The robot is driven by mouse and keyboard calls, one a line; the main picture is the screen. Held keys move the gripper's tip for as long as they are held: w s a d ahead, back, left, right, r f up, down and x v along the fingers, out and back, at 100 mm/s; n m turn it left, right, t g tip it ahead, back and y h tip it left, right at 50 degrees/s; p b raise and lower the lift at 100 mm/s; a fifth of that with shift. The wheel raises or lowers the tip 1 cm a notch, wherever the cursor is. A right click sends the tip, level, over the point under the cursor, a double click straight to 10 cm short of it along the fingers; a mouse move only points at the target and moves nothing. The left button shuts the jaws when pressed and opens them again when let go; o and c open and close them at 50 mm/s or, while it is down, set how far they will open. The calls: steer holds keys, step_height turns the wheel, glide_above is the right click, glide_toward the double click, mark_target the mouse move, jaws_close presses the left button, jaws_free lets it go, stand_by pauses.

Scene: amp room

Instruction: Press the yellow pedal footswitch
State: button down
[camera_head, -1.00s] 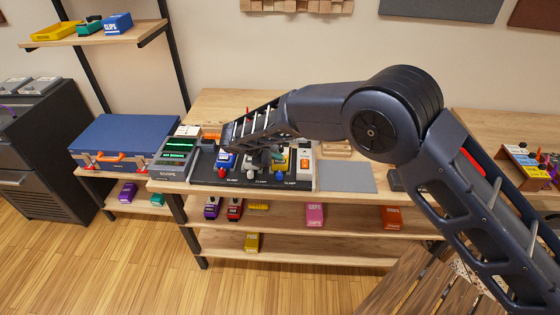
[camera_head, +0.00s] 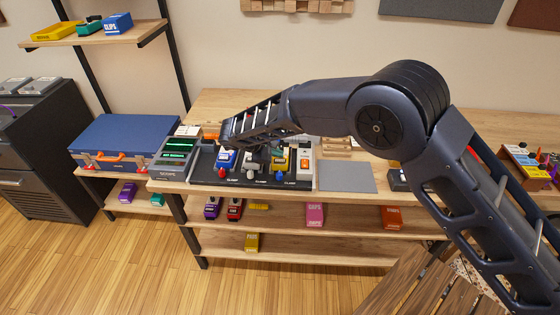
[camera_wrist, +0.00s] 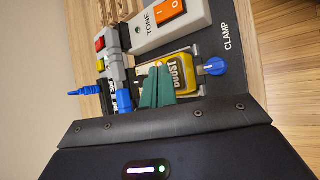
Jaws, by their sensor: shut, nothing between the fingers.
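The yellow pedal (camera_head: 280,160), labelled BOOST, sits on the black pedal board on the bench, between a blue pedal (camera_head: 226,159) and a white TONE pedal (camera_head: 304,159). It also shows in the wrist view (camera_wrist: 183,74), with a blue knob at its front end. My gripper (camera_wrist: 157,86) shows there as two dark green fingers closed together, with nothing held. The fingertips overlap the pedal's yellow top from the left; I cannot tell whether they touch it. In the head view the fingers are mostly hidden by my arm.
The white pedal with an orange switch (camera_wrist: 173,12) stands close beside the yellow one. A blue cable plug (camera_wrist: 124,99) lies near the fingers. A grey mat (camera_head: 346,177) is right of the board, and the scope (camera_head: 178,158) is left.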

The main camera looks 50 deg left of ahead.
mark_target(277, 161)
steer(key=shift+r, duration=2.5)
